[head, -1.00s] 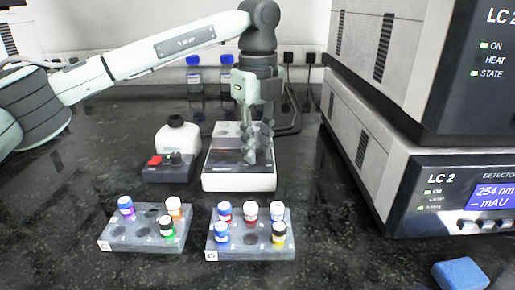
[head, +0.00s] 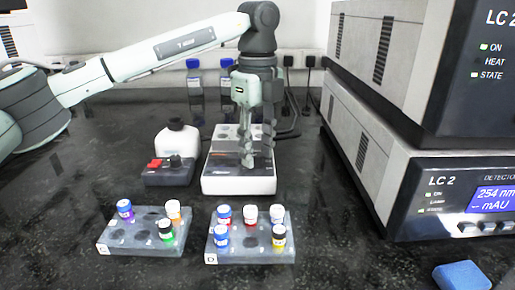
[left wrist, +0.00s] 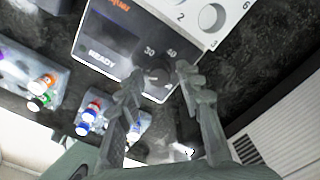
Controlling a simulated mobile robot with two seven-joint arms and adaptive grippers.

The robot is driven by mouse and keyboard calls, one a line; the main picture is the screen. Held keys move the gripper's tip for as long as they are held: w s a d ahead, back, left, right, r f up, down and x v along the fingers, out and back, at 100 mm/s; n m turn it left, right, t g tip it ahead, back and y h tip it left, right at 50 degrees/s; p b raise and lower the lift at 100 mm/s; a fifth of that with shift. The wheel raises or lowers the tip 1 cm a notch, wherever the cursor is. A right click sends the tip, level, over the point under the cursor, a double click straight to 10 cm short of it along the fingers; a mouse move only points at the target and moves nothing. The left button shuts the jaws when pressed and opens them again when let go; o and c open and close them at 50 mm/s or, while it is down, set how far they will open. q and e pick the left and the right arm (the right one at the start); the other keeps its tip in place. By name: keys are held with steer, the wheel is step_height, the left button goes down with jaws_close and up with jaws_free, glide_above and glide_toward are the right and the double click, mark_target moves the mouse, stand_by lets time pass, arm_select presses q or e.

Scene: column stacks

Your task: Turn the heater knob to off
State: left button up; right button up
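The heater (head: 240,184) is a white block with a dark front panel and wells in its top. In the left wrist view its panel (left wrist: 105,45) shows the word READY and a dial marked 30 and 60. The knob (left wrist: 156,76) is a small dark shape at this dial, partly hidden by my fingers, so its pointer cannot be read. My left gripper (head: 254,158) points down over the heater's front. In the left wrist view the fingers of my left gripper (left wrist: 160,75) are apart, one on each side of the dial. My right gripper is not in view.
A small dark unit (head: 168,175) with a red switch and a white bottle (head: 178,142) stands left of the heater. Two vial racks (head: 143,245) (head: 225,252) sit in front. LC instruments (head: 400,180) stand right, with a blue block (head: 461,275) near them.

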mark_target(257, 154)
arm_select(q)
steer(key=shift+r, duration=0.1)
step_height(257, 154, up, 12)
stand_by(0.6)
